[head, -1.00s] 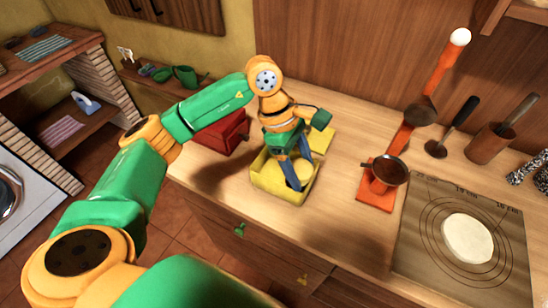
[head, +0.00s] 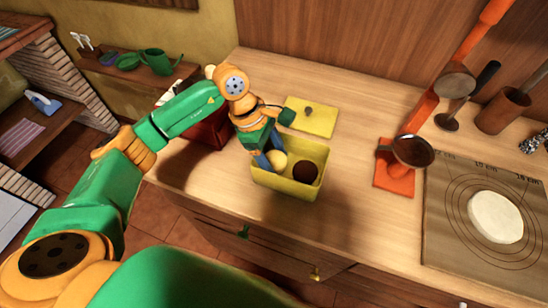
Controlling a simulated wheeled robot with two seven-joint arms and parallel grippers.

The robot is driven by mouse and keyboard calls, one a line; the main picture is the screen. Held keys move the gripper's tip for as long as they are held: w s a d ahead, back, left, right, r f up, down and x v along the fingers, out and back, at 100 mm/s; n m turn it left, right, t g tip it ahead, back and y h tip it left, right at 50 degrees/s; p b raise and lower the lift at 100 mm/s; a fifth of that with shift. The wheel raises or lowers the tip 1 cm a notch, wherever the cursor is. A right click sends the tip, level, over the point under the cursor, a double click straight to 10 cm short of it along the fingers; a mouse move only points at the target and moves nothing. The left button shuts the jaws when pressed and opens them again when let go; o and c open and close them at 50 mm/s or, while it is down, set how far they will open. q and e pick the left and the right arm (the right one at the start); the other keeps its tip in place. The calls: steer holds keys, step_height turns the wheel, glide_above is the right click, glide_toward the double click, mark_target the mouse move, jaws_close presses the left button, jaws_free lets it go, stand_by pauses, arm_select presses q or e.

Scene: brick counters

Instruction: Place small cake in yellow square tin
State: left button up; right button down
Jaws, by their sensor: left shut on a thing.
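The yellow square tin (head: 290,188) stands open on the wooden counter. A pale yellow round cake (head: 277,160) is at the left end inside the tin. My left gripper (head: 269,161) reaches down into that end, and its blue fingers are shut on the pale cake. I cannot tell whether the cake touches the tin's floor. A dark brown round cake (head: 305,172) lies in the right part of the tin. My right gripper is not in view.
The tin's yellow lid (head: 316,120) lies flat behind it. A red box (head: 207,132) stands to the left, partly behind my arm.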

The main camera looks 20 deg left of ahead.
arm_select(q)
steer(key=shift+d+f, duration=0.15)
steer(key=o, duration=1.2)
steer(key=shift+o, duration=0.2)
steer(key=shift+a, duration=0.2)
steer(key=shift+r+p, duration=0.3)
steer(key=shift+r, duration=0.05)
steer(key=shift+a+r+b, duration=0.1)
steer(key=shift+r+b, duration=0.2)
steer(key=b+v, duration=0.1)
steer(key=v, duration=1)
steer(key=shift+a, duration=0.1)
